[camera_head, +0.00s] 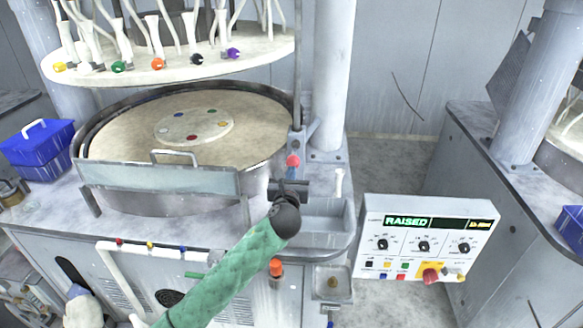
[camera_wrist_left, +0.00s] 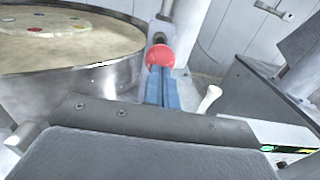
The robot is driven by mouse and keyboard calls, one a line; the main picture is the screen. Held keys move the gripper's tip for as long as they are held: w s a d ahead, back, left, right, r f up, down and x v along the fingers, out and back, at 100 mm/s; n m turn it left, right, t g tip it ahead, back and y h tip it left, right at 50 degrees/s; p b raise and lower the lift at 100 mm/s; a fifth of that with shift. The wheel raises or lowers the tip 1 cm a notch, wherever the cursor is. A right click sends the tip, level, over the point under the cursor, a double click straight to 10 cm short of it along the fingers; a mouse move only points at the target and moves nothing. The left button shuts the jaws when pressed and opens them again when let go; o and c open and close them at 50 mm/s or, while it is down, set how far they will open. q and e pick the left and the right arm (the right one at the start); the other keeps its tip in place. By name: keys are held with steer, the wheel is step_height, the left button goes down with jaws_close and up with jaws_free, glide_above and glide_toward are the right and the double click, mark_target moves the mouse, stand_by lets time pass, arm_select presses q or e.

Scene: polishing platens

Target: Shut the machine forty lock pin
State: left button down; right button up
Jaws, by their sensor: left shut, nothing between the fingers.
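The lock pin's red ball knob (camera_head: 293,160) sits at the right side of the round platen tub, by a grey bracket. The red knob also shows in the left wrist view (camera_wrist_left: 160,55), at the top centre. My left gripper (camera_head: 292,173) is at the end of the green-sleeved arm, with its narrow blue fingers together and empty. The blue fingers also show in the left wrist view (camera_wrist_left: 160,78), pointing at the knob. They are at or just in front of it; I cannot tell whether they touch. The pin's shaft is hidden. My right gripper is not in view.
The platen tub (camera_head: 262,165) stands left of the knob, under a raised round head (camera_head: 270,48). A white post (camera_head: 339,184) and a grey sink (camera_head: 318,233) lie close on the right. A control panel (camera_head: 425,243) reads RAISED. A blue box (camera_head: 40,150) stands far left.

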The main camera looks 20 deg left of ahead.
mark_target(292, 164)
arm_select(q)
steer(key=shift+w+a, duration=0.15)
steer(key=shift+w, duration=0.4)
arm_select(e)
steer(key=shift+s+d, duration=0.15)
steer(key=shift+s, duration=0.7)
arm_select(q)
steer(key=p+x, duration=0.2)
steer(key=x, duration=0.3)
steer(key=shift+w, duration=0.1)
steer(key=shift+w+a, duration=0.1)
steer(key=shift+a, duration=0.1)
steer(key=shift+r, duration=0.2)
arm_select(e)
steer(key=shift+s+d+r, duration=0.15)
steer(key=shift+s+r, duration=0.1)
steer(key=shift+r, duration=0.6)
